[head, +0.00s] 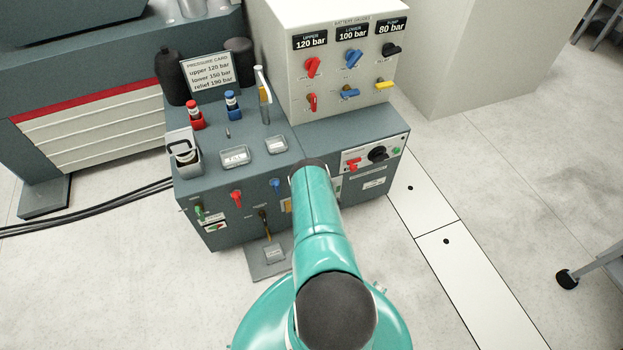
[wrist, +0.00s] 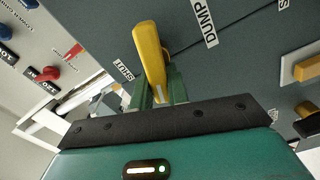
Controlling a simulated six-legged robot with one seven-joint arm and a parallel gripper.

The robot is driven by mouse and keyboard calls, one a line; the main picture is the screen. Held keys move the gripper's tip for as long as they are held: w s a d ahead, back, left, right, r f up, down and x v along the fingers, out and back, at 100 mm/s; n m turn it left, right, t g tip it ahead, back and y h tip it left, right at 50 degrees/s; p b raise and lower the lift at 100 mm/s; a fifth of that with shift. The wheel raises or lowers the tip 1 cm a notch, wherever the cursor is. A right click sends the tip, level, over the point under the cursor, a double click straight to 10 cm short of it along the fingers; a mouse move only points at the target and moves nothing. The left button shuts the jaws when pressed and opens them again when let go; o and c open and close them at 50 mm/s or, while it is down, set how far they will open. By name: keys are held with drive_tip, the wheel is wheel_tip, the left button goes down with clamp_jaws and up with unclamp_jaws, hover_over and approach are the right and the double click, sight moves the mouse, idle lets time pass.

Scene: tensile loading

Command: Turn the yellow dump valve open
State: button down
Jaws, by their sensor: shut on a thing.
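The yellow dump valve handle (wrist: 149,50) is in the middle of the wrist view, on a dark grey panel. A SHUT label (wrist: 123,70) is to its left and a DUMP label (wrist: 205,22) to its right. My gripper (wrist: 160,92) has its green fingers on either side of the handle's near end and is shut on it. The handle's long part points up in the picture, slightly left. In the head view my arm covers my gripper, and I cannot make out the dump valve there.
The grey cabinet (head: 226,172) carries red and blue knobs on its front. A pale gauge panel (head: 325,75) with several coloured valve handles stands behind. In the wrist view a red knob (wrist: 47,74) is at left and another yellow part (wrist: 306,68) at right.

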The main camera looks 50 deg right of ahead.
drive_tip(key=shift+f+n, duration=0.15)
drive_tip(key=shift+n, duration=0.7)
drive_tip(key=shift+f+n, duration=0.15)
drive_tip(key=shift+n, duration=0.7)
drive_tip(key=c, duration=1.4)
unclamp_jaws()
drive_tip(key=shift+o, duration=0.2)
drive_tip(key=shift+s, duration=0.1)
drive_tip(key=v, duration=1.3)
drive_tip(key=shift+s+a, duration=0.2)
drive_tip(key=shift+s, duration=0.1)
